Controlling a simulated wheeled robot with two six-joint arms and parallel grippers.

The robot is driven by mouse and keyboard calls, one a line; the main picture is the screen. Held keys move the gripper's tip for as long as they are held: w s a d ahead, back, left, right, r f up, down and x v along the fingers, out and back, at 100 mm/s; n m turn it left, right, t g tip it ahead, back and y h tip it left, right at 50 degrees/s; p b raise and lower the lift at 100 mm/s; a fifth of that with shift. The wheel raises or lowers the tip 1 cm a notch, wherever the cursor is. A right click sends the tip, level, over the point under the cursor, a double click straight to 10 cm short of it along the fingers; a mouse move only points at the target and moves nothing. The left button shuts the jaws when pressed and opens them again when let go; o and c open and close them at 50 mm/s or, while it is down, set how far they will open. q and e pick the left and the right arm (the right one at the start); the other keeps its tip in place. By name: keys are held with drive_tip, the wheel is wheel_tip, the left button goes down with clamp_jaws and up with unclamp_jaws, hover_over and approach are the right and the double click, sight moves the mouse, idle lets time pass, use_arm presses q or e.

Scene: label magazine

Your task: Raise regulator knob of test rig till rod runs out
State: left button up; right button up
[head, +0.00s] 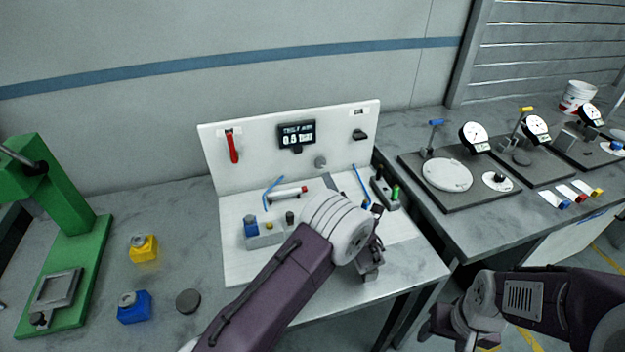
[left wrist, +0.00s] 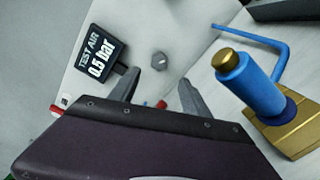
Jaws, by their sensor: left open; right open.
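The test rig (head: 240,270) is a white base with an upright back panel. Its dark display (head: 297,134) reads 0.5 bar under TEST AIR, and also shows in the left wrist view (left wrist: 97,52). A grey knob (head: 320,162) sticks out of the panel below it; in the left wrist view the knob (left wrist: 160,61) lies beyond my fingertips, apart from them. A pale cylinder (head: 287,195) with a red end lies on the base; I cannot make out its rod. My left gripper (left wrist: 158,92) is open and empty. My right gripper (head: 455,325) is open, low at the right, away from the rig.
A red lever (head: 233,147) hangs on the panel. Blue tubes (head: 361,186) stand on the base, and a blue-and-gold fitting (left wrist: 248,85) is close right of my left gripper. A green press (head: 60,195) stands left; dial gauges (head: 474,137) stand on the right bench.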

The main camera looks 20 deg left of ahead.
sight(320, 165)
use_arm(q)
drive_tip(key=w+a+n+h+p, duration=0.1)
drive_tip(key=w+a+n+p, duration=0.1)
drive_tip(key=n, duration=0.4)
drive_tip(key=w+a+n+h+p, duration=0.2)
drive_tip(key=w+n+p, duration=0.1)
drive_tip(key=n+p, duration=0.2)
drive_tip(key=w+a+n+g+h+p, duration=0.1)
drive_tip(key=w+a+n+h+p, duration=0.1)
drive_tip(key=n, duration=0.6)
drive_tip(key=shift+w+r+n+p, duration=0.3)
drive_tip(key=shift+w+p, duration=0.4)
drive_tip(key=shift+p, duration=0.25)
